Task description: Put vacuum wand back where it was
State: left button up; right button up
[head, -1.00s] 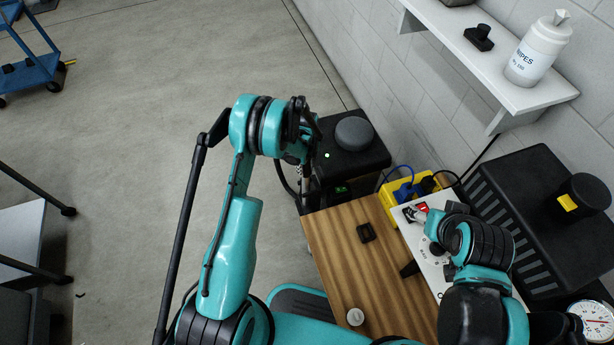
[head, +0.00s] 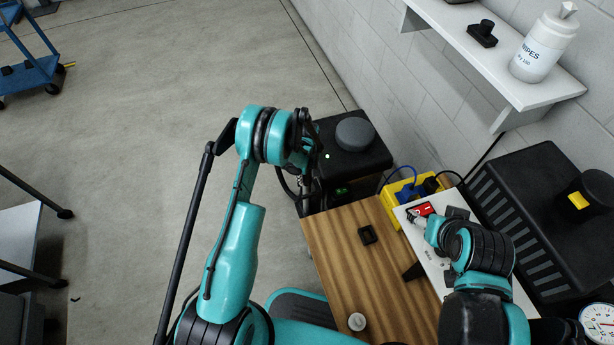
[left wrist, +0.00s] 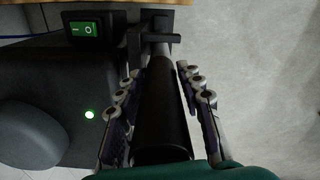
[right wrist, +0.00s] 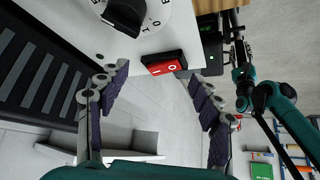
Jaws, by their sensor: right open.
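The unit has a green switch (left wrist: 88,30). My right gripper (right wrist: 158,74) is open and empty at the white panel's red switch (right wrist: 165,63).
A yellow box (head: 405,190) with cables and a black ribbed case (head: 520,215) stand near the wall. A shelf (head: 490,60) juts out above. Floor at left is mostly clear.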

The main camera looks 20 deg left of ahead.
pick_arm(q)
jog(key=shift+o, duration=0.3)
notch_tip(320, 180, up, 12)
jog(key=p, duration=0.4)
jog(key=shift+r, duration=0.15)
jog(key=s+r+m+t, duration=0.2)
jog(key=s+r, duration=0.2)
jog(key=r, duration=0.7)
jog(key=s+r+m+t, duration=0.15)
jog(key=s+r, duration=0.35)
jog(key=r, duration=0.6)
jog(key=s+r+m+t, duration=0.2)
jog(key=s+m, duration=0.1)
jog(key=s, duration=0.5)
jog(key=s+r+m+t, duration=0.1)
jog(key=s+r+m, duration=0.2)
jog(key=s, duration=0.5)
jog(key=shift+s+a+r+t, duration=0.15)
jog(key=shift+s+t, duration=0.2)
jog(key=shift+s, duration=0.05)
pick_arm(e)
notch_tip(320, 180, up, 4)
jog(key=shift+r, duration=0.15)
